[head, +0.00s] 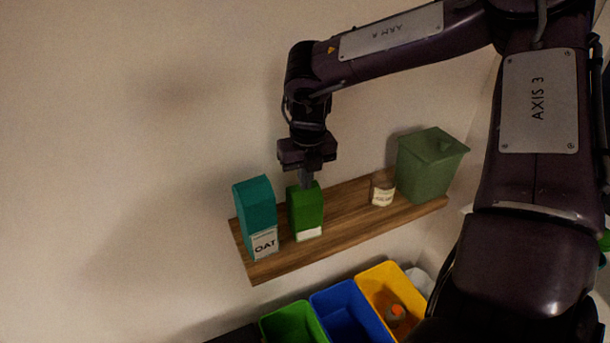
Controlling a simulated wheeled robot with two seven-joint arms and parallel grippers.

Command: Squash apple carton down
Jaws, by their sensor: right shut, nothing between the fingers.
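A green carton (307,212) stands upright on a wooden shelf (347,213). A white label shows at its lower front, but I cannot read any word on it. My right gripper (306,184) points straight down at the top of the green carton, with its fingers shut and empty. The fingertips are at or just above the carton's top; I cannot tell whether they touch. A teal carton (257,212) marked OAT stands to the left of the green one. My left gripper is not in the picture.
A small labelled jar (382,190) and a green lidded bin (428,167) stand further right on the shelf. Below are a green bin (292,325), a blue bin (347,315) and a yellow bin (380,280) holding an orange-capped bottle (396,316).

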